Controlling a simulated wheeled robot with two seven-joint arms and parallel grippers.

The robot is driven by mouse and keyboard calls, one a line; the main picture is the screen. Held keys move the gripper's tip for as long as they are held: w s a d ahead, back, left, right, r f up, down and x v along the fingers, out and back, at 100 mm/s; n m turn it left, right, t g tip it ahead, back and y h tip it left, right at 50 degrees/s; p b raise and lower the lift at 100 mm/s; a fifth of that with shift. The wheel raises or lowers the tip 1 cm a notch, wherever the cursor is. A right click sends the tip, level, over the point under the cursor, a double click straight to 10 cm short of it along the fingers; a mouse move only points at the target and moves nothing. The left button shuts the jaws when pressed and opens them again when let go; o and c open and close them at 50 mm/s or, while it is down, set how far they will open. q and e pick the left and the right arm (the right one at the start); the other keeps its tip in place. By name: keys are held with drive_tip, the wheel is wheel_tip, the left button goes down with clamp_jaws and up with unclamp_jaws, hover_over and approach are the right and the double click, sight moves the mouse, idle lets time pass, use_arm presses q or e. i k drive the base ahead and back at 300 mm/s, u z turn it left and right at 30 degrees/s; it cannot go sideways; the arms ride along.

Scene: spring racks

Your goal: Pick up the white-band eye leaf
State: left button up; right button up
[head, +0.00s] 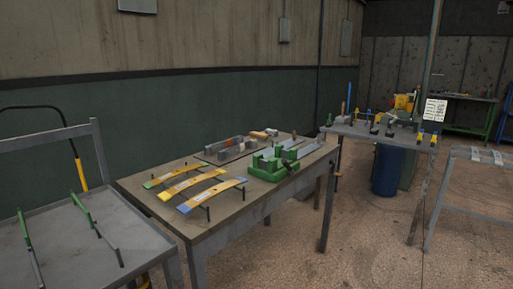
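Three curved leaves lie side by side on small black stands on the wooden table: a green-ended yellow one (173,176), a yellow one (194,184) and a blue-ended yellow one (212,195). Flat grey leaves (308,150) lie at the table's far right end, behind a green fixture (272,167). More light grey leaf-like pieces (480,154) lie on a metal rack at the far right. Neither of my grippers is in view.
The wooden table (222,234) has a tray of small blocks (225,154) at its back. A grey cart (75,254) with green-and-black bars stands at left. A bench with clamps (345,130), a blue barrel (386,172) and a post stand at right. The floor in front is open.

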sight(222, 154)
drive_tip(key=z, duration=1)
drive_tip(key=i, duration=2.65)
drive_tip(key=u, duration=3.75)
drive_tip(key=k, duration=0.4)
drive_tip(key=u, duration=0.05)
